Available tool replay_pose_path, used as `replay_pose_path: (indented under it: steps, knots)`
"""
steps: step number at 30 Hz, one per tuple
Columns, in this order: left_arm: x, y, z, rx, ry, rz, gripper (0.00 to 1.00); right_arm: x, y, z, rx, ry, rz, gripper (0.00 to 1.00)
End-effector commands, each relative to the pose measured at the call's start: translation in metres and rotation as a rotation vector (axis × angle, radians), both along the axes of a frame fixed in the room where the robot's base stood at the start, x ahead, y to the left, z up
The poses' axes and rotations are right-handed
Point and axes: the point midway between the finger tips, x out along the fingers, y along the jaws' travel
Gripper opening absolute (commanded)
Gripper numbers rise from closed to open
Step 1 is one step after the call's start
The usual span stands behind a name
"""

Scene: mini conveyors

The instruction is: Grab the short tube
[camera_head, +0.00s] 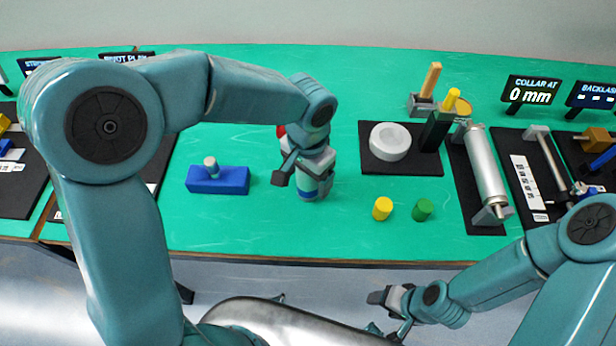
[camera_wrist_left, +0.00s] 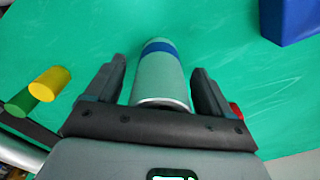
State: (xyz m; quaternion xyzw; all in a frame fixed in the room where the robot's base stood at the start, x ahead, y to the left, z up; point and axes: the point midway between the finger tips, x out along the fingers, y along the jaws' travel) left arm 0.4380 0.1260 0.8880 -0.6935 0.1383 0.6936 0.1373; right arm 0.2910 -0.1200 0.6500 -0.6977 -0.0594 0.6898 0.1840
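A short grey tube with a blue band (camera_wrist_left: 165,75) lies between the fingers of my left gripper (camera_wrist_left: 158,85) in the left wrist view. A narrow gap shows beside the left finger, and the right finger is very close to the tube, so the gripper looks open around it. In the head view the left gripper (camera_head: 294,175) is low over the green table, and the tube's blue-banded lower part (camera_head: 313,194) shows below it; the rest is mostly hidden. My right gripper (camera_head: 390,306) is in front of the table edge, with nothing visible in it.
A blue block with a grey peg (camera_head: 217,182) stands left of the left gripper. Yellow (camera_head: 382,209) and green (camera_head: 422,210) cylinders stand to the right. A black plate with a white disc (camera_head: 390,142) and a roller (camera_head: 485,170) are farther right. Something red (camera_head: 281,131) is behind the gripper.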

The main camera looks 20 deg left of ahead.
Motion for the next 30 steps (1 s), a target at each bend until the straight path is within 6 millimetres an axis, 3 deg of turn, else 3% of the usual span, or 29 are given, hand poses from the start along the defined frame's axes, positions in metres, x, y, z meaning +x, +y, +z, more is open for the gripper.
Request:
replay_pose_path:
  steps: [1, 6, 7, 14, 20, 26, 30]
  knots:
    - [0.000, 0.000, 0.000, 0.000, 0.000, 0.000, 0.69, 0.000, 0.000, 0.000, 0.000, 0.000, 0.000, 0.61]
    - [0.000, 0.000, 0.000, 0.000, 0.000, 0.000, 0.14, 0.000, 0.000, 0.000, 0.000, 0.000, 0.000, 0.61]
    - [0.000, 0.000, 0.000, 0.000, 0.000, 0.000, 0.11, 0.000, 0.000, 0.000, 0.000, 0.000, 0.000, 0.61]
    - [0.000, 0.000, 0.002, 0.000, -0.001, 0.000, 0.11, 0.000, 0.000, 0.000, 0.000, 0.000, 0.000, 0.61]
    - [0.001, -0.001, 0.017, 0.000, -0.003, 0.001, 0.11, 0.000, 0.000, 0.002, 0.000, 0.000, 0.000, 0.61]
    - [0.001, -0.001, 0.063, -0.003, -0.007, 0.000, 0.11, 0.000, 0.000, 0.006, 0.000, 0.000, 0.000, 0.61]
    - [0.001, -0.001, 0.109, -0.003, -0.007, 0.000, 0.11, 0.000, 0.000, 0.012, 0.000, 0.000, 0.000, 0.61]
